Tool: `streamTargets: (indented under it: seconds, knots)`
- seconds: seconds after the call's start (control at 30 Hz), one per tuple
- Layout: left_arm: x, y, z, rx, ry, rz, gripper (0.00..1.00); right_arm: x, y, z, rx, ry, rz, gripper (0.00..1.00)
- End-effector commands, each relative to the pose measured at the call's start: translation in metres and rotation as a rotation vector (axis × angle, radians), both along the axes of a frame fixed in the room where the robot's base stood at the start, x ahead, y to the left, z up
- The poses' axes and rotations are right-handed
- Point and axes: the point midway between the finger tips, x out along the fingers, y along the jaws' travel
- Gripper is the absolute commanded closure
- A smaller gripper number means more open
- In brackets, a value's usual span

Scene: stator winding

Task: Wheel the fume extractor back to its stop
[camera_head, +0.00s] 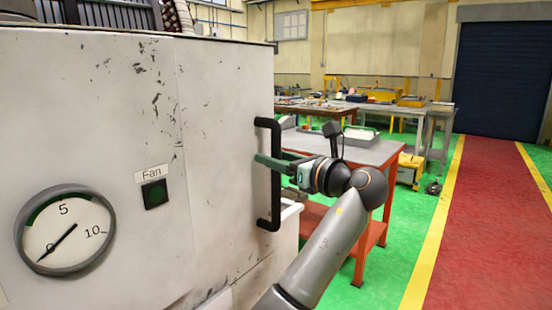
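The fume extractor (225,115) is a large scuffed white cabinet filling the left of the view. The other finger is mostly hidden. The stop is not identifiable.
More workbenches (335,105) stand farther back. A yellow case (410,170) is on the green floor. The red walkway (480,220) at right is clear.

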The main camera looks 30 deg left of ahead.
Motion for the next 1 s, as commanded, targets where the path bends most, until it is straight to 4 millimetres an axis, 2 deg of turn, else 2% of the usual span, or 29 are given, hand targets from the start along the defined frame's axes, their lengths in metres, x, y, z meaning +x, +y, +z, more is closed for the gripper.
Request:
streamTargets:
  seconds: [0.07, 0.43, 1.0]
  knots:
    - [0.0, -0.0003, 0.0, 0.0, 0.0, 0.0, 0.59, 0.0, -0.0001, 0.0001, 0.0, 0.0, 0.0, 1.0]
    - [-0.0001, -0.0006, -0.0002, 0.0, 0.0, 0.0, 1.0, 0.0001, -0.0002, 0.0002, 0.0, 0.0, 0.0, 1.0]
    - [-0.0001, -0.0007, -0.0005, -0.001, 0.001, 0.0, 1.0, 0.0004, 0.0, 0.0004, 0.0, 0.0, 0.0, 1.0]
